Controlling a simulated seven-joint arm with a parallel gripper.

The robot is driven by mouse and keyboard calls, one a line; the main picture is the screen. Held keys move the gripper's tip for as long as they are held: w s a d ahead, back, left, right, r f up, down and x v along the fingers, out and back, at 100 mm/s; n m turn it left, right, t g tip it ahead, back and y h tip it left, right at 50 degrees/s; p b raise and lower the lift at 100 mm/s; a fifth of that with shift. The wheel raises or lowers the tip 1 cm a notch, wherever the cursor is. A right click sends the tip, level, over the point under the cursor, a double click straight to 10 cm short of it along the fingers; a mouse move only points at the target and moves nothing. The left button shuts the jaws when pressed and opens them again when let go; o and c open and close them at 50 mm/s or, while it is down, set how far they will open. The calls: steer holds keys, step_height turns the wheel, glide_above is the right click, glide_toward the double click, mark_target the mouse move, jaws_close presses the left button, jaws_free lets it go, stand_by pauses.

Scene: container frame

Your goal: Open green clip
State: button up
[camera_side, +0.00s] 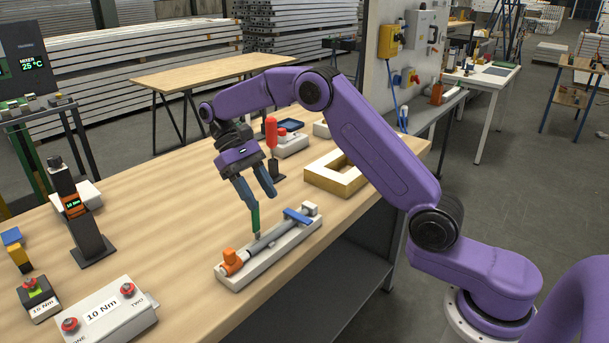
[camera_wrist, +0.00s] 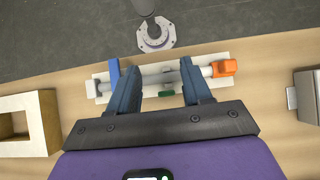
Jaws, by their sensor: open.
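A pale fixture block (camera_side: 230,281) lies near the table's front edge and holds a grey rod (camera_side: 268,238). It has an orange end piece (camera_side: 232,261) and a blue clip (camera_side: 298,215). The green clip (camera_side: 255,217) stands up from the block's middle, partly overlapped by a finger in the side view. In the wrist view the green clip (camera_wrist: 166,93) shows small, between the two fingers. My gripper (camera_side: 262,202) is open and empty above the block, its fingers pointing down. I cannot tell whether a finger touches the clip.
A wooden frame (camera_side: 325,185) lies behind the block on the right. A red-handled tool (camera_side: 271,132) stands farther back. A 10 Nm button box (camera_side: 110,318) and a dark post (camera_side: 85,220) are at the left. The table between is clear.

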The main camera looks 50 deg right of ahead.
steer(key=s+d+r, duration=0.2)
steer(key=s+r, duration=0.6)
steer(key=s, duration=0.4)
steer(key=shift+s+d+r, duration=0.15)
steer(key=shift+s, duration=0.1)
steer(key=s+f+n+t, duration=0.4)
steer(key=s+n, duration=0.2)
steer(key=s, duration=0.3)
steer(key=s+d+f+n+t, duration=0.1)
steer(key=s+f+n+t, duration=0.3)
steer(key=s, duration=0.6)
steer(key=n, duration=0.2)
steer(key=shift+s+n, duration=0.25)
steer(key=shift+n, duration=0.05)
steer(key=shift+d, duration=0.1)
stand_by(1.5)
